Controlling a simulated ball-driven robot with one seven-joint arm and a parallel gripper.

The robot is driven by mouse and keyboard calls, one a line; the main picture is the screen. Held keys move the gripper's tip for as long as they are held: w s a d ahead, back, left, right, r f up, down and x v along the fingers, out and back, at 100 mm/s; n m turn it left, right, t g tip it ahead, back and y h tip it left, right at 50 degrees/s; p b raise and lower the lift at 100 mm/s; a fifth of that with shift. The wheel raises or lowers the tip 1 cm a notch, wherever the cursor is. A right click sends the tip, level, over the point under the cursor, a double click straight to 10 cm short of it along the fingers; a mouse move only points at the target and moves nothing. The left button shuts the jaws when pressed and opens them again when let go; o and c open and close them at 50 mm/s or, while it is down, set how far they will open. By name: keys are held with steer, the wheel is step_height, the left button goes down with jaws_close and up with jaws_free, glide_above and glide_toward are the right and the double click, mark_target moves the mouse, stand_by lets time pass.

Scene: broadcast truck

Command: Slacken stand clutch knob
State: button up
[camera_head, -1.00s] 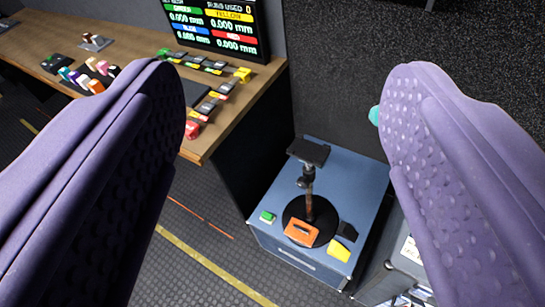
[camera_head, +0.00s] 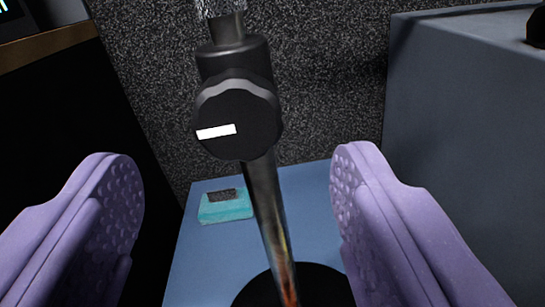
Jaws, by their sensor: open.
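The clutch knob (camera_head: 238,118) is a round black scalloped disc with a white bar across its face, nearly level and tilted slightly. It sits on the black clutch body (camera_head: 235,58) of the stand, facing me. Below it the shiny stand post (camera_head: 270,220) runs down to a round black base (camera_head: 300,288). My gripper (camera_head: 238,175) is open, with purple padded fingers to the left and right. The fingertips are lower in the picture than the knob and touch nothing that I can see. The top of the stand is cut off by the frame.
The stand is on a blue case top (camera_head: 195,270). A teal block with a dark patch (camera_head: 226,207) lies behind the post. A grey-blue box (camera_head: 460,120) rises at right, and a dark desk side (camera_head: 80,140) at left. A speckled wall (camera_head: 320,80) closes the back.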

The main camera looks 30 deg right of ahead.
mark_target(236, 130)
steer(key=b+x, duration=0.1)
steer(key=x, duration=0.3)
steer(key=shift+w+d+f, duration=0.1)
steer(key=shift+w+f, duration=0.05)
steer(key=shift+w, duration=0.05)
steer(key=shift+w+d+b, duration=0.25)
steer(key=shift+w+b, duration=0.05)
steer(key=shift+w, duration=0.1)
steer(key=c, duration=1.1)
steer(key=shift+o, duration=0.2)
